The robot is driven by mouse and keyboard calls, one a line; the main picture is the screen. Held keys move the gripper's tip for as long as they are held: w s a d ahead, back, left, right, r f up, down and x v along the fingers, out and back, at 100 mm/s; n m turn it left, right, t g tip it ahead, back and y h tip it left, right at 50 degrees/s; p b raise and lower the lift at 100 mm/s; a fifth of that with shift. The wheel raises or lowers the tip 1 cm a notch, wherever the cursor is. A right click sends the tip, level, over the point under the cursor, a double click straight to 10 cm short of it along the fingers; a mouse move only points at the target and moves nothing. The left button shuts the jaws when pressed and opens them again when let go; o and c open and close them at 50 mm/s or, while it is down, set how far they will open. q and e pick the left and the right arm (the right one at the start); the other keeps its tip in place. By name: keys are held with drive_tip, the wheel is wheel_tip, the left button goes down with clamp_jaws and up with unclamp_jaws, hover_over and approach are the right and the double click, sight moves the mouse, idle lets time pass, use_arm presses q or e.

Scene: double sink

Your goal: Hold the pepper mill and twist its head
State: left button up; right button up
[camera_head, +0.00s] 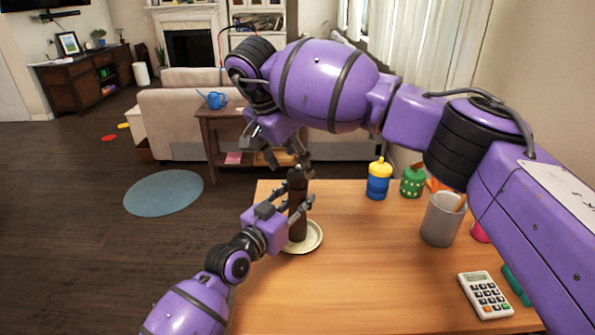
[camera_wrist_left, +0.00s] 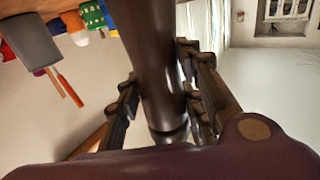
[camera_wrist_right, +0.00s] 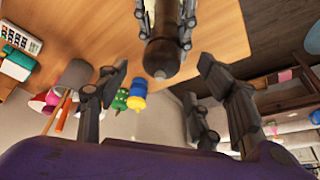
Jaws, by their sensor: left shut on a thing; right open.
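The dark brown pepper mill (camera_head: 297,222) stands upright over a pale plate (camera_head: 315,241) near the table's left edge. My left gripper (camera_head: 300,204) is shut around its body from the left side; the mill (camera_wrist_left: 155,60) passes between the fingers in the left wrist view. My right gripper (camera_head: 289,160) is open just above the mill, pointing down. In the right wrist view, the rounded mill head (camera_wrist_right: 161,62) lies ahead of the spread fingers, apart from them. Whether the mill's base touches the plate is not clear.
The wooden table (camera_head: 370,285) is clear in front. A blue and yellow bottle (camera_head: 377,182), a green bottle (camera_head: 412,182) and a grey cup (camera_head: 441,220) with utensils stand to the right. A calculator (camera_head: 485,296) lies at the front right. A side table (camera_head: 225,130) stands beyond.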

drive_tip(key=v, duration=0.7)
drive_tip(key=shift+r, duration=0.3)
drive_tip(key=shift+s, duration=0.1)
use_arm(q)
drive_tip(key=o, duration=1.3)
drive_tip(key=shift+o, duration=0.2)
